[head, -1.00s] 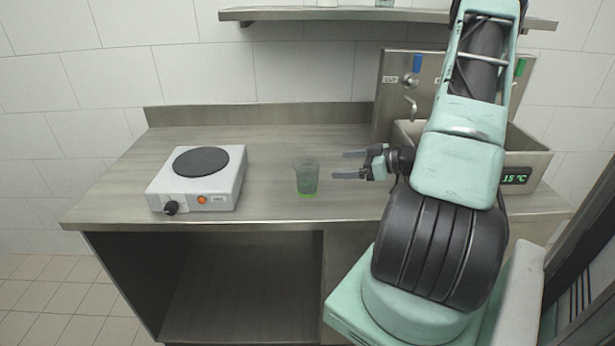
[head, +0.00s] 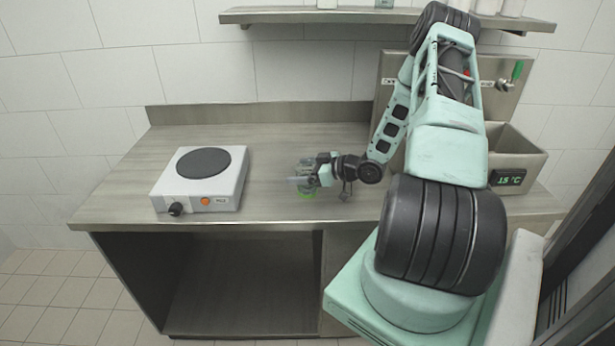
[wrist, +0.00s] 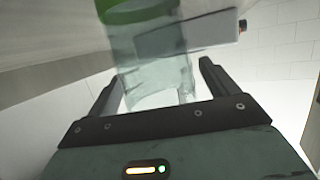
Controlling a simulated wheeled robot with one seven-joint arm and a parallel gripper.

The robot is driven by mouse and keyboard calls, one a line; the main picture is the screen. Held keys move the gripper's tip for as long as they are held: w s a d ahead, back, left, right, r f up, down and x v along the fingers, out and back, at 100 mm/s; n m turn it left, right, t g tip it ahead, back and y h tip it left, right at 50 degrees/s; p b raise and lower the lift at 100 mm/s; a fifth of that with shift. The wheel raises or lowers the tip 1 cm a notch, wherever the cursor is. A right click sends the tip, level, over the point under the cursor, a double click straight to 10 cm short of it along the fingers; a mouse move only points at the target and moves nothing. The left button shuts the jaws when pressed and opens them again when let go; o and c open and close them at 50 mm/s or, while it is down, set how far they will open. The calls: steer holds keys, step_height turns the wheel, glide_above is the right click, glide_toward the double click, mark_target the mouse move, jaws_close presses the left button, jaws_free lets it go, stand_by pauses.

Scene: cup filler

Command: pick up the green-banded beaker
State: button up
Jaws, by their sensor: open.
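The fingers look apart from the wall, but contact is hard to judge.
A white hot plate (head: 203,180) with a dark round top stands on the counter (head: 262,150) to the left. A sink (head: 515,150) with a 15 °C display is at the right. A shelf (head: 300,15) runs above. The counter behind the beaker is clear.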

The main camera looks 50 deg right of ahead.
steer(key=shift+w, duration=0.1)
steer(key=c, duration=1.2)
steer(key=shift+o, duration=0.2)
